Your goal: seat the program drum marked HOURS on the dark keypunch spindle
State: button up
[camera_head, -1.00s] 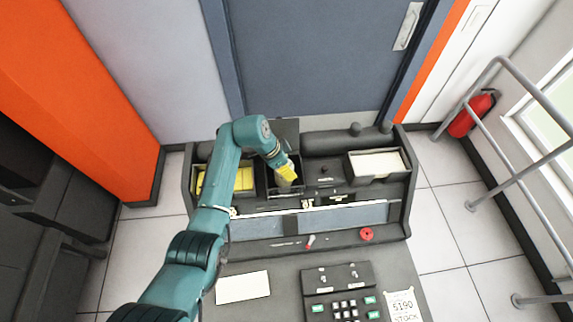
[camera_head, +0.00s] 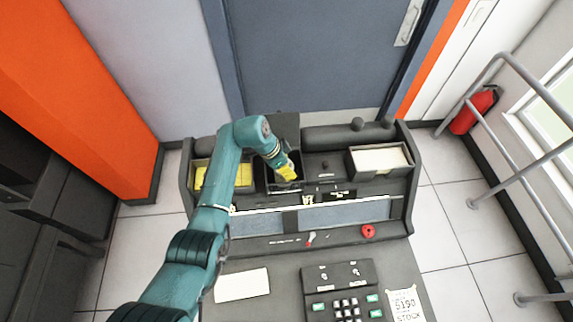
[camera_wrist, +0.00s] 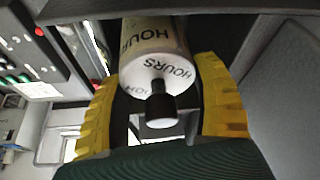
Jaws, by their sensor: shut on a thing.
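The program drum (camera_wrist: 152,45) is a pale cylinder with HOURS printed on its side and end face, and a black knob (camera_wrist: 160,105) on that end. It lies between the yellow fingers of my gripper (camera_wrist: 160,78), which is shut on it. In the head view, my gripper (camera_head: 287,172) points down into the dark middle compartment (camera_head: 271,186) of the keypunch, and the drum is mostly hidden there. I cannot make out the dark spindle for certain, or whether the drum touches it.
A bin with yellow cards (camera_head: 216,177) stands left of the compartment, and a tray of white cards (camera_head: 380,160) stands to the right. A red ring (camera_head: 368,231) and a small red-tipped item (camera_head: 310,238) lie on the front ledge. A keypad (camera_head: 345,302) is nearer.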

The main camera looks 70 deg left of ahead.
dwell(0.4)
jog(key=shift+f+b, duration=1.55)
jog(key=shift+f, duration=0.3)
jog(key=shift+f, duration=0.1)
